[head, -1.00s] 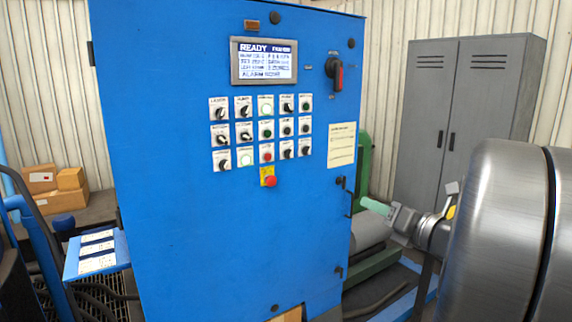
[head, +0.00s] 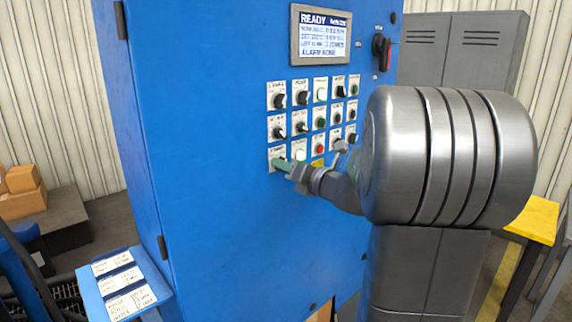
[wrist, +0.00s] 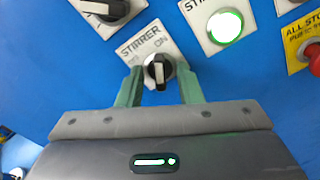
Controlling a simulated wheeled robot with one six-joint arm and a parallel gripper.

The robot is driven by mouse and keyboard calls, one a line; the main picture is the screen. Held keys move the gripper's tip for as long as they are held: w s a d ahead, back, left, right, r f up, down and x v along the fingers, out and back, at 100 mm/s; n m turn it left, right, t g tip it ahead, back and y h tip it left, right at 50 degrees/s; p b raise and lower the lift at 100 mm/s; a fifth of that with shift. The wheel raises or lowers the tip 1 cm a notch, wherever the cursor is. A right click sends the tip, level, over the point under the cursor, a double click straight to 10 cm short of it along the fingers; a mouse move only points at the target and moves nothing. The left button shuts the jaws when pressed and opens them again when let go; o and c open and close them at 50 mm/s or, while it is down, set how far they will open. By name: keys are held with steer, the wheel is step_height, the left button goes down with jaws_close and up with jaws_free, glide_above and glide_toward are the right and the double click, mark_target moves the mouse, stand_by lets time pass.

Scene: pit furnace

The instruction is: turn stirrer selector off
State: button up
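The stirrer selector (wrist: 158,72) is a black knob with a white mark on a white plate reading "STIRRER" and "ON". It is in the bottom left corner of the button grid, on the plate (head: 277,153) in the head view. My gripper (wrist: 161,78) is open, with one green finger on each side of the knob and a gap showing on both sides. The plate's other label is partly hidden or too blurred to read. In the head view my gripper (head: 284,165) is at the panel and covers most of the selector.
A lit green button (wrist: 225,27) is just right of the selector, and another selector (wrist: 107,8) is above left. A red stop button (wrist: 314,58) on a yellow plate is farther right. The blue cabinet (head: 215,220) is bare below the grid. The display (head: 322,36) reads "READY".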

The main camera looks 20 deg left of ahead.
steer(key=shift+a, duration=0.1)
steer(key=shift+c, duration=0.4)
jaws_close()
steer(key=shift+f+n+b, duration=0.1)
steer(key=shift+n+b, duration=0.25)
steer(key=shift+n, duration=0.05)
steer(key=shift+n+b, duration=4.95)
steer(key=shift+n, duration=0.85)
